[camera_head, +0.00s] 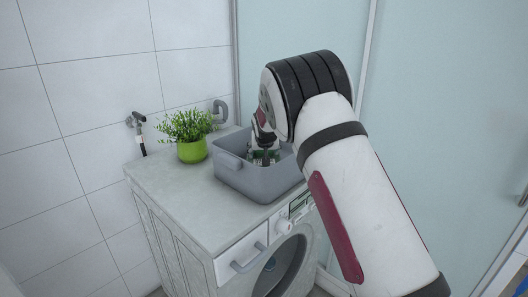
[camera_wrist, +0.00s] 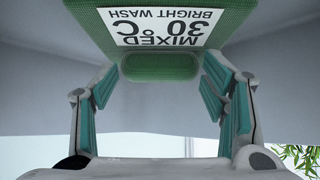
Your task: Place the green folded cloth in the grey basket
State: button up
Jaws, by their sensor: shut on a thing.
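The grey basket (camera_head: 258,182) stands on the white washing machine top. My gripper (camera_head: 264,155) reaches down into it from above. In the wrist view, my gripper (camera_wrist: 160,82) is shut on the green folded cloth (camera_wrist: 160,67), its teal-padded fingers on either side. The cloth bears a white label reading "MIXED 30°C BRIGHT WASH". Grey basket walls (camera_wrist: 40,95) surround it in that view. In the head view the cloth is mostly hidden by the basket and my gripper; I cannot tell whether it touches the basket floor.
A plant in a green pot (camera_head: 192,151) stands close to the basket's left. The counter (camera_head: 165,190) is bare at the front left. The washing machine door (camera_head: 280,268) is below the basket. A glass panel (camera_head: 300,30) stands behind.

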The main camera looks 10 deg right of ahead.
jog(key=shift+f, duration=0.1)
jog(key=o, duration=1.2)
